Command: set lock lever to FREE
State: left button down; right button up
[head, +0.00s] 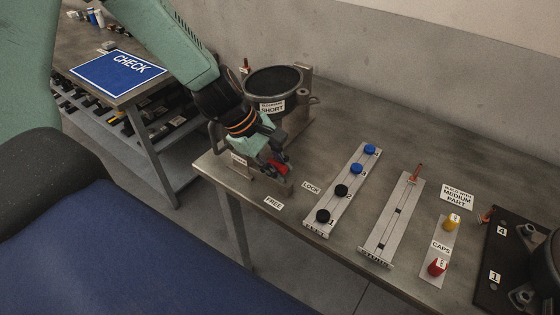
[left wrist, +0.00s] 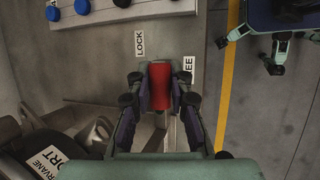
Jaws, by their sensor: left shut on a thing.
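The red handle of the lock lever (left wrist: 160,85) is between the fingers of my left gripper (left wrist: 160,98), which is shut on it. In the head view my left gripper (head: 280,168) holds the red handle (head: 277,165) near the table's left front corner. The LOCK label (left wrist: 140,43) and the FREE label (left wrist: 188,70) lie on the table beside it. In the left wrist view the handle is close to the FREE label, whose first letters are hidden.
A round dark housing (head: 273,84) with a SHORT label stands behind my left gripper. A rail with blue and black knobs (head: 343,190) lies to the right, then a slotted plate (head: 392,225) and caps (head: 452,222). A CHECK table (head: 118,73) stands at the left.

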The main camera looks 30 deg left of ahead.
pick_arm(q)
jog(key=shift+s+f, duration=0.3)
jog(key=shift+s, duration=0.2)
jog(key=shift+s+f, duration=0.15)
jog(key=shift+s, duration=0.1)
jog(key=c, duration=1.5)
grip_release()
jog(key=shift+c, duration=0.2)
jog(key=o, duration=0.4)
jog(key=shift+w+a, duration=0.1)
jog(key=shift+a, duration=0.1)
jog(key=shift+o, duration=0.2)
jog(key=shift+d, duration=0.1)
jog(key=shift+r, duration=0.3)
